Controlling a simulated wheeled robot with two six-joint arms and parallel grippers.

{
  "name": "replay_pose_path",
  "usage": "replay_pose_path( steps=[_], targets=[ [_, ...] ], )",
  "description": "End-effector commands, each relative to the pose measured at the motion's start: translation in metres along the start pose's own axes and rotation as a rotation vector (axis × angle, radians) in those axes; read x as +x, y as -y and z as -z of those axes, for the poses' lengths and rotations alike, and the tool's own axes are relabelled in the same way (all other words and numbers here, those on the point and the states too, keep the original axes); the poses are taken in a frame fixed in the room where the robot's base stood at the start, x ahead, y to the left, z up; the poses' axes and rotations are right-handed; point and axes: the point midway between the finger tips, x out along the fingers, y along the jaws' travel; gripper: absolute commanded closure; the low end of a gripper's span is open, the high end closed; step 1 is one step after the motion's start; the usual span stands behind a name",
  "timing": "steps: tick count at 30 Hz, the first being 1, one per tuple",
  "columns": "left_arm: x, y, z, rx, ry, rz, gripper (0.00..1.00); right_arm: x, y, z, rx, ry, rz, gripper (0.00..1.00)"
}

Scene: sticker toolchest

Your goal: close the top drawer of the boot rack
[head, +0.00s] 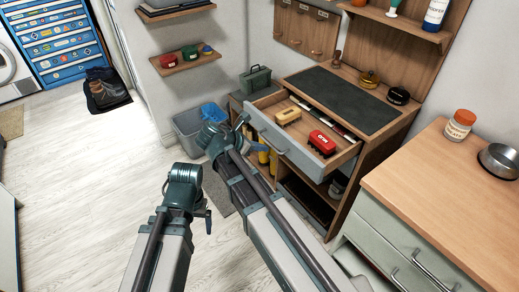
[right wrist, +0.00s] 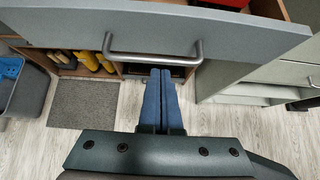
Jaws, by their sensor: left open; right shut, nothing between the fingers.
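The boot rack (head: 380,128) is a wooden unit with a dark mat on top. Its top drawer (head: 290,150) stands pulled out, with a grey front and a bar handle. A yellow brush (head: 287,116) and a red brush (head: 321,143) lie in it. In the right wrist view the drawer front (right wrist: 70,28) and handle (right wrist: 150,57) span the top. My right gripper (head: 240,122) is at the drawer's left front; its blue fingers (right wrist: 163,80) are shut and empty, just below the handle in the picture; contact is unclear. My left gripper (head: 208,218) is open, lower left, away from the drawer.
A grey bin (head: 190,130) stands left of the rack. A wooden-topped cabinet (head: 440,190) with a jar (head: 459,125) and a metal bowl (head: 499,160) stands at right. Boots (right wrist: 95,60) sit below the drawer. Open floor lies to the left.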

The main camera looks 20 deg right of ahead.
Motion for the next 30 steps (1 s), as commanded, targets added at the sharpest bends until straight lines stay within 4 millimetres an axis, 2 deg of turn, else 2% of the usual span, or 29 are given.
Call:
replay_pose_path(
  steps=[12,17,23,30],
  targets=[
    [-0.001,0.0,0.0,0.0,0.0,0.0,0.11,0.001,-0.001,-0.002,0.0,0.0,-0.001,1.0],
    [-0.001,0.0,0.0,0.0,0.0,0.0,0.11,0.01,-0.001,-0.009,0.001,0.0,0.0,1.0],
    [-0.001,0.0,0.0,0.0,0.0,0.0,0.11,0.041,-0.001,-0.034,0.003,0.0,0.003,1.0],
    [-0.001,0.0,0.0,0.0,0.0,0.0,0.11,0.088,-0.002,-0.074,0.004,0.0,0.003,1.0]
  ],
)
